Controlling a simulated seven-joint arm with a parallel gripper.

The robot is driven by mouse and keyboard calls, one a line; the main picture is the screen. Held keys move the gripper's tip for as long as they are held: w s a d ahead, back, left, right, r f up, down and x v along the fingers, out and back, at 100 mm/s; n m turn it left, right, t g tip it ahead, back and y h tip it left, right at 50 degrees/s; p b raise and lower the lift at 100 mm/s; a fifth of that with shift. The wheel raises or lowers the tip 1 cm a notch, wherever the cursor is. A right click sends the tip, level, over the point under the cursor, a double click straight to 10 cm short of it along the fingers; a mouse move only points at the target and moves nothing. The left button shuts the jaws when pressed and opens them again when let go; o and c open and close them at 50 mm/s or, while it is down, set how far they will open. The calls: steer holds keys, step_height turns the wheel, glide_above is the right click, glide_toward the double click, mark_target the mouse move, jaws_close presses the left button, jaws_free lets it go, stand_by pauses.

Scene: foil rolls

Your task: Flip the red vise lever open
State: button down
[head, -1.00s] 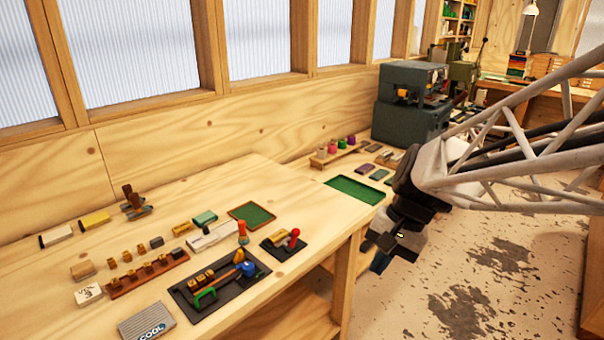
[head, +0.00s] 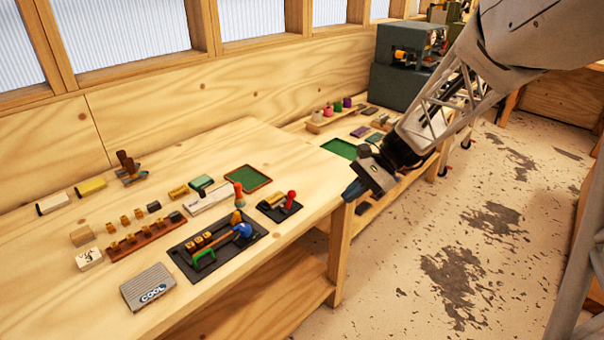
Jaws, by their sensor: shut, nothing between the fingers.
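The red vise lever (head: 290,199) stands upright on a small dark vise base (head: 275,213) near the right end of the wooden bench. My gripper (head: 350,192) is to the right of the lever, at the bench's right edge and apart from it. It is shut and empty. Its fingertips point down and left, and they are small and dark in this view.
A black tray (head: 179,256) with a green clamp (head: 204,257) and a blue-headed tool (head: 243,230) lies left of the vise. An orange-topped stamp (head: 239,190) stands behind it. A green tray (head: 247,178) lies further back.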

steer(key=w+d+f+m+t+y, duration=0.1)
steer(key=w+f+m+y, duration=0.2)
steer(key=w+f, duration=0.3)
steer(key=w+d+f+m+t+y, duration=0.1)
steer(key=w+f+m+y, duration=0.3)
steer(key=w, duration=0.8)
steer(key=shift+d+f, duration=0.7)
steer(key=shift+f, duration=0.15)
steer(key=shift+a, duration=0.15)
glide_toward(290, 200)
steer(key=a, duration=0.5)
steer(key=shift+w+a+r, duration=0.25)
steer(key=shift+w+a, duration=0.05)
